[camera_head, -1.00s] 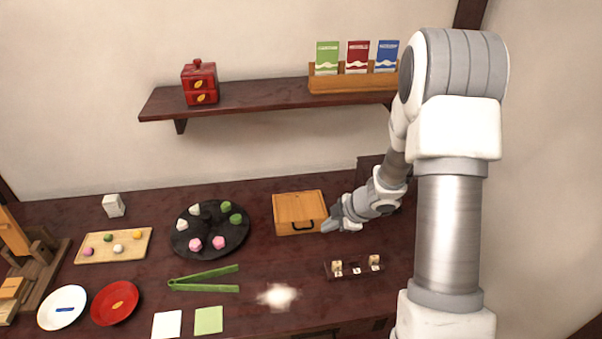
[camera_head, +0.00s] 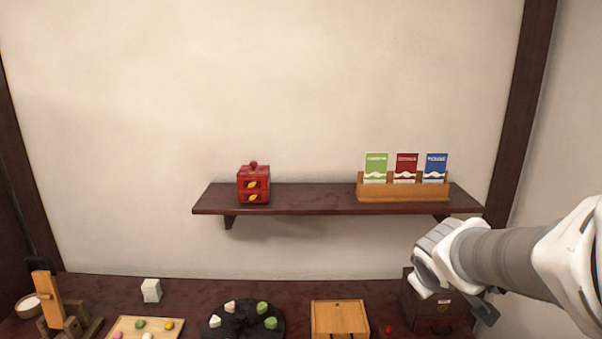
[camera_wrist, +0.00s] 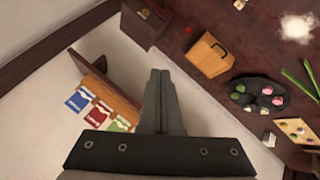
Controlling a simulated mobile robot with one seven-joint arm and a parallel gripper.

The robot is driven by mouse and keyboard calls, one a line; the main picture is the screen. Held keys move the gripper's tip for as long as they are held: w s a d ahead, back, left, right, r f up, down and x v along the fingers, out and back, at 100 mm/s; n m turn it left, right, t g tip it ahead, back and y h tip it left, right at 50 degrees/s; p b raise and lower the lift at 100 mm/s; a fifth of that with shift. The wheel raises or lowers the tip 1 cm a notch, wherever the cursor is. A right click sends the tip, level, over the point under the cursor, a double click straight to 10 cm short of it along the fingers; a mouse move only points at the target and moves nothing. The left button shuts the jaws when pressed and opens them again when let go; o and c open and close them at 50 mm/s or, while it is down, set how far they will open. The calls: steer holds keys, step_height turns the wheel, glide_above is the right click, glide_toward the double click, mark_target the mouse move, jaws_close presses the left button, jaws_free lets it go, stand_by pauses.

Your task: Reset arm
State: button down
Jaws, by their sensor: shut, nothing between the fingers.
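My gripper (camera_wrist: 162,100) shows in the wrist view with its two fingers together and nothing between them. In the head view my arm comes in from the right, and my gripper (camera_head: 484,308) is partly hidden behind the wrist. It is in the air in front of the dark box (camera_head: 436,306) at the right of the table, below the right end of the shelf (camera_head: 310,204). I cannot tell how far it is from the box.
A wooden box (camera_head: 340,318), a black round plate of sweets (camera_head: 215,331), a wooden board (camera_head: 165,326) and a white block (camera_head: 151,290) stand on the table. The shelf holds a red drawer box (camera_head: 254,185) and a wooden card holder (camera_head: 402,192). The wall above is clear.

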steer(key=s+a+r+m+g+y, duration=0.1)
steer(key=s+a, duration=0.3)
steer(key=s, duration=0.5)
steer(key=s+a+r+m+g+y, duration=0.1)
steer(key=s+a+m, duration=0.3)
steer(key=s, duration=0.4)
steer(key=shift+s+a+r+y, duration=0.25)
steer(key=shift+s+a+y, duration=0.1)
steer(key=shift+a+y, duration=0.3)
steer(key=shift+d, duration=0.1)
